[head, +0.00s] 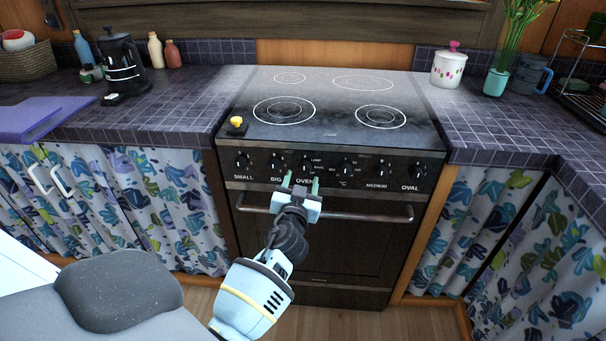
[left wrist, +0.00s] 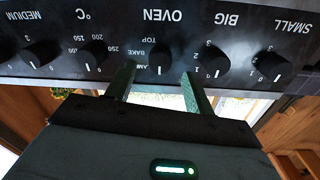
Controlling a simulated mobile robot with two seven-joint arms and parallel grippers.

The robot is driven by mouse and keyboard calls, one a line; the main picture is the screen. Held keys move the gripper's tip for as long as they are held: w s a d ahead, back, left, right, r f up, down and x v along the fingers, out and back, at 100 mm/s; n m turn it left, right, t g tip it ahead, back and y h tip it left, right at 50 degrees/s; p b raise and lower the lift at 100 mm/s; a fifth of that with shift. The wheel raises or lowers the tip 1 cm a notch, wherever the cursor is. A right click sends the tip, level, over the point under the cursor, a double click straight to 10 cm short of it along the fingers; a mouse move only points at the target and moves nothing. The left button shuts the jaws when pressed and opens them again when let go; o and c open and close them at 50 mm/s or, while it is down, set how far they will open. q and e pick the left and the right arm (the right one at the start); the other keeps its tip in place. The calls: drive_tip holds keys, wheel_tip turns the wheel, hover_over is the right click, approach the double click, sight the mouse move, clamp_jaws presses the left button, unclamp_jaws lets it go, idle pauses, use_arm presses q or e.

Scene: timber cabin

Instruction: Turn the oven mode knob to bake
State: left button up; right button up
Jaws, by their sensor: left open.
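The oven mode knob (head: 305,165) is a black round knob above the OVEN label on the stove's front panel. In the left wrist view, which is upside down, this knob (left wrist: 160,55) has its white mark pointing to the picture's bottom, away from the BAKE marking beside it. My left gripper (head: 301,183) is open just in front of the knob. In the left wrist view its two green fingers (left wrist: 158,88) stand on either side of the knob, with no clear contact. My right gripper is not in view.
Other black knobs flank it, including the BIG knob (head: 275,163) and the °C knob (head: 345,168). The oven handle (head: 340,214) runs below the panel. A small black object with a yellow top (head: 236,125) sits on the cooktop's front left corner.

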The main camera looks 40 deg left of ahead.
sight(304, 171)
use_arm(q)
drive_tip(key=shift+x, duration=1.6)
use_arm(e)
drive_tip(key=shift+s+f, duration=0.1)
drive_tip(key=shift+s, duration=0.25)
use_arm(q)
drive_tip(key=shift+c, duration=0.4)
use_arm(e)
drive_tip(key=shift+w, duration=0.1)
use_arm(q)
drive_tip(key=c, duration=0.9)
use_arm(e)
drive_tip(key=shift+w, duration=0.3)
